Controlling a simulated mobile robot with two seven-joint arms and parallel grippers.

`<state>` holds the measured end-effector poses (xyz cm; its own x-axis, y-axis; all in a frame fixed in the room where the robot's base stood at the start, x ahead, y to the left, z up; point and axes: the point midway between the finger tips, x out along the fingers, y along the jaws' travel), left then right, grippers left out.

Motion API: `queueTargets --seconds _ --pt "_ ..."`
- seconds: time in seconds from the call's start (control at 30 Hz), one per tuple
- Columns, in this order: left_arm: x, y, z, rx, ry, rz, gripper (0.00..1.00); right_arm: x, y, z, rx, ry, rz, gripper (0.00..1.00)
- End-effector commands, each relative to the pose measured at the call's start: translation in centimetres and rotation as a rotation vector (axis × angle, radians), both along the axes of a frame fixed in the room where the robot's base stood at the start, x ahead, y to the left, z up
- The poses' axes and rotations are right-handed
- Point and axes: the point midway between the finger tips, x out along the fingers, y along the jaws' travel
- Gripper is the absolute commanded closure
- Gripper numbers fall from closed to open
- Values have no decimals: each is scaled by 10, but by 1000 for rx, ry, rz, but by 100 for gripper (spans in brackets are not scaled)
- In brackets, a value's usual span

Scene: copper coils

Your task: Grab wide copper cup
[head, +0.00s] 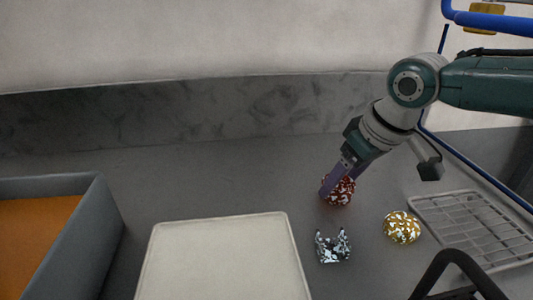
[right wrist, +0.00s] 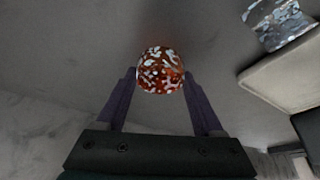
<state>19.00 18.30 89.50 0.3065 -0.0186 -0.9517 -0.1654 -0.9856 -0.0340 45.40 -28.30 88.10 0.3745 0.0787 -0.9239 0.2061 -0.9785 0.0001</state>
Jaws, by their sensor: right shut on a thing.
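The copper cup is a rounded red-brown thing with a shiny white mottled pattern (head: 342,190), on the grey surface right of centre in the head view. In the right wrist view the cup (right wrist: 160,70) sits between the tips of my two purple fingers. My right gripper (head: 335,186) reaches down to it from the upper right and is shut on it. The fingers hide part of its left side and top in the head view. It appears to be still at the surface. My left gripper is not in view.
A silvery crown-shaped piece (head: 333,246) and a gold mottled round piece (head: 402,227) stand nearby. A wire rack (head: 475,225) lies at right. A pale flat-topped block (head: 225,260) and a grey bin with orange inside (head: 105,215) are at left. Surface behind the cup is clear.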

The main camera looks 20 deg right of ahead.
Motion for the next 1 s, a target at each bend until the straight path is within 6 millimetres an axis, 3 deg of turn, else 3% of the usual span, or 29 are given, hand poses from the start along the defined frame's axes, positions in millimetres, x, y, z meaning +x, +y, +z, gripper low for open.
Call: queueTargets --seconds 0.07,0.33,0.73,0.87,1.0 --pt "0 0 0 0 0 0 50 0 0 0 0 0 0 56" --pt "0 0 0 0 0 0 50 0 0 0 0 0 0 87" --pt "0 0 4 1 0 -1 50 1 0 11 0 -2 0 87" --pt "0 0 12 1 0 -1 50 1 0 33 0 -4 2 87" --pt "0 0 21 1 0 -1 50 1 -1 73 0 -6 1 87"
